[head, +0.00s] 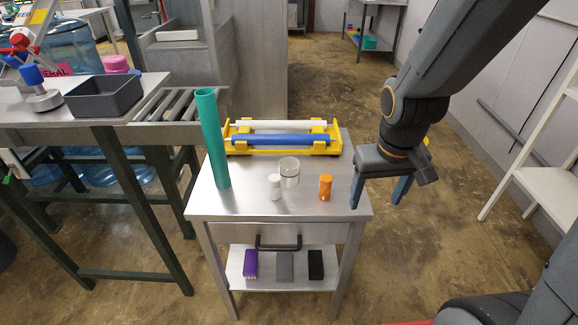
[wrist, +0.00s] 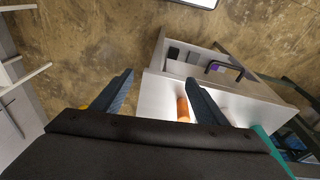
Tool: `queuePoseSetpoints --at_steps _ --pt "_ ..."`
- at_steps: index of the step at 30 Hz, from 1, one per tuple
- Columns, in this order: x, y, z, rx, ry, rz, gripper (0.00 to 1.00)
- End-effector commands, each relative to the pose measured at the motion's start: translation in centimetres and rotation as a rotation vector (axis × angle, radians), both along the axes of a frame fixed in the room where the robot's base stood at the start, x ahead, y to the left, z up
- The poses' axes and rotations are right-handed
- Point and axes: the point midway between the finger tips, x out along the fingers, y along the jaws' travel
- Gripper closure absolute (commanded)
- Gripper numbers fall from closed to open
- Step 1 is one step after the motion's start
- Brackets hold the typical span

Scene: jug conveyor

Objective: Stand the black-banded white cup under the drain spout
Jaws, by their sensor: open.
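A small white cup (head: 289,180) with a dark band near its rim stands upright on the steel cart top (head: 245,208), between a white bottle and an orange bottle. My gripper (head: 380,190) hangs at the cart's right edge, right of the cup and apart from it. Its two blue fingers are spread with nothing between them. In the wrist view my gripper (wrist: 159,76) is also open, and I cannot make out the cup there. I cannot clearly pick out the drain spout; a red and blue valve-like fitting (head: 22,42) shows at the far upper left.
On the cart stand the white bottle (head: 274,187), the orange bottle (head: 325,188), a tall teal tube (head: 212,140) and a yellow rack (head: 238,147) holding rods.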

Motion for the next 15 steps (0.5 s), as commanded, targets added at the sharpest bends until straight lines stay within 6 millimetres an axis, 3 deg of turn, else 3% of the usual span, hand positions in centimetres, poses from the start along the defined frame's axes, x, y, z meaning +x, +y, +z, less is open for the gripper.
queuePoseSetpoints --at_steps 5,6,9,12,15 --pt "10.7 -1.3 -1.7 -0.063 -0.273 0.191 0.32" --pt "13.3 -0.9 -1.9 -0.061 -0.347 0.252 0.32" --pt "18.9 1.3 -2.3 -0.016 -0.522 0.42 0.32" --pt "22.5 5.0 -2.7 0.086 -0.67 0.597 0.32" --pt "23.6 8.9 -3.1 0.23 -0.775 0.76 0.32"
